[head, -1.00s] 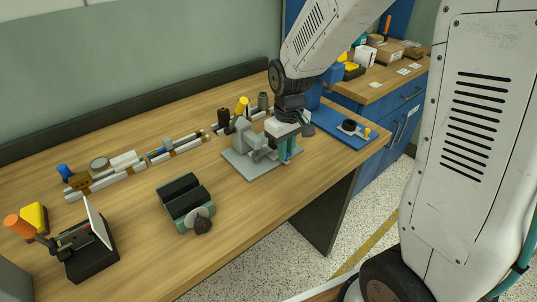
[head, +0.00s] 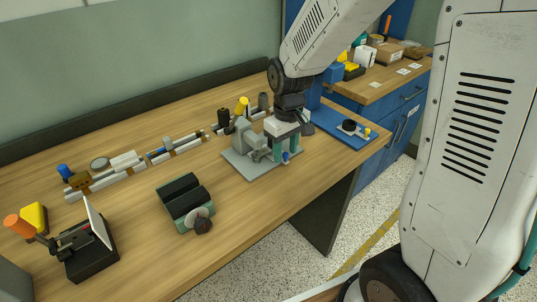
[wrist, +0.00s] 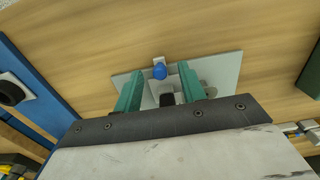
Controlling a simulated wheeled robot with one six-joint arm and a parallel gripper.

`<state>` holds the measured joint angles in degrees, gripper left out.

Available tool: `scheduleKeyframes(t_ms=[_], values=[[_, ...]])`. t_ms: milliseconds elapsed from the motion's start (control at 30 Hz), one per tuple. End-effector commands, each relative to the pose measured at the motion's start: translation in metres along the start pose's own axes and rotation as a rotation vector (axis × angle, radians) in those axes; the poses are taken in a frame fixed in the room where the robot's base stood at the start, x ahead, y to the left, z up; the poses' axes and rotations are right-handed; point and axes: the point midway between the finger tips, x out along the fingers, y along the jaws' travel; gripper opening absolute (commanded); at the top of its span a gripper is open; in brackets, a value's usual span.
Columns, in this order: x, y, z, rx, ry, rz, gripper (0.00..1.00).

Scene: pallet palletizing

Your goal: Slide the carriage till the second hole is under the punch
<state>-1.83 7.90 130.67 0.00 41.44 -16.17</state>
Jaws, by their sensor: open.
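My gripper (head: 286,148) points down over a fixture with a grey base plate (head: 240,166) near the front edge of the table. Its two green fingers are open and apart. In the wrist view, my gripper (wrist: 160,80) has a blue knob (wrist: 160,71) between and slightly beyond its fingertips, with a gap on each side. The knob (head: 286,156) also shows in the head view. A pale strip (wrist: 158,60) lies by the knob. Grey blocks (head: 252,142) stand on the plate. I cannot make out the carriage's holes or the punch; my gripper covers part of the fixture.
A dark green block device (head: 185,197) stands to the left. Several small parts line the back of the table. Bare table lies left of the grey plate.

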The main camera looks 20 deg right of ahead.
Motion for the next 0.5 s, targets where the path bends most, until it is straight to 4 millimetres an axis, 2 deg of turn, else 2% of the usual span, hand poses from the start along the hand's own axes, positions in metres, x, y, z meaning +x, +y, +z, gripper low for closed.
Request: scheduleKeyframes(t_ms=[500], values=[[-0.026,0.0,0.0,0.0,0.001,0.0,0.4]])
